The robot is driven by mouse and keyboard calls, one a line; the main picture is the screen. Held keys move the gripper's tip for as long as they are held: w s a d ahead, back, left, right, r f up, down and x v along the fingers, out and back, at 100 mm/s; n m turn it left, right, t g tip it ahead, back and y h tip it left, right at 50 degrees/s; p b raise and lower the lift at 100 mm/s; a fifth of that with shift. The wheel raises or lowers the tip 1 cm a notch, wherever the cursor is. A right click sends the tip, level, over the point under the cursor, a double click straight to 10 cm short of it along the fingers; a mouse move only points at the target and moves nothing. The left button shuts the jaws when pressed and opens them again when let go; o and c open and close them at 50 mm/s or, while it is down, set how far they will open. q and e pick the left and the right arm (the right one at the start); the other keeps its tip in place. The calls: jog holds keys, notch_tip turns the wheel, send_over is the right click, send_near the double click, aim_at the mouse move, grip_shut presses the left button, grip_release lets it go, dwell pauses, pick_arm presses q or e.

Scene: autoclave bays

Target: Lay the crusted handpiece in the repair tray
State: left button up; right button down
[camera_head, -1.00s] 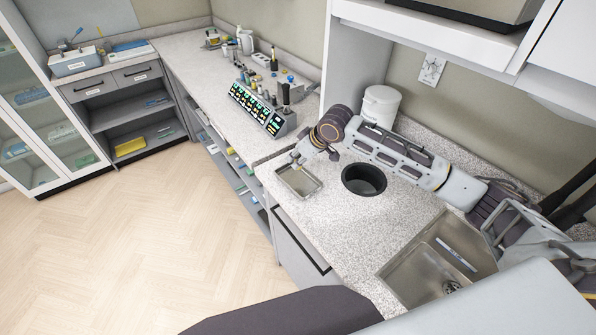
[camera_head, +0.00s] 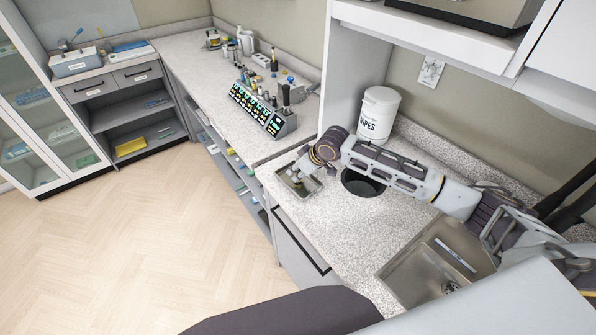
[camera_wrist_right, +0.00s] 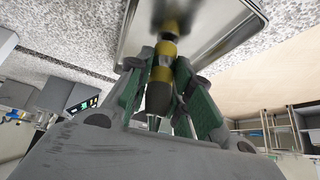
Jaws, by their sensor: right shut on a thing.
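The metal tray (camera_head: 289,189) lies on the speckled counter near its front edge. My right gripper (camera_head: 297,175) is low over it and hides part of it. In the right wrist view the gripper (camera_wrist_right: 158,88) is shut on a handpiece (camera_wrist_right: 166,50) with yellow, silver and dark bands. The handpiece points toward the shiny tray (camera_wrist_right: 218,22). Its far end looks dark and blurred against the metal, and I cannot tell whether it touches. Crust on it is too small to make out. My left gripper is not in view.
A round dark opening (camera_head: 362,184) in the counter is beneath my right arm. A white wipes tub (camera_head: 378,113) stands behind it. A sink (camera_head: 425,265) is at the right. A rack with lit labels (camera_head: 257,108) stands further left. The counter's front middle is clear.

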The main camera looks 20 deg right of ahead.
jog(key=shift+f, duration=0.15)
jog(key=c, duration=1.3)
grip_release()
jog(key=shift+o, duration=0.2)
jog(key=shift+p+v, duration=1.4)
jog(key=shift+p, duration=0.2)
jog(key=shift+p+v, duration=0.6)
jog(key=shift+v, duration=0.4)
jog(key=shift+s+d+r, duration=0.1)
jog(key=shift+r, duration=0.15)
jog(key=shift+v, duration=1.1)
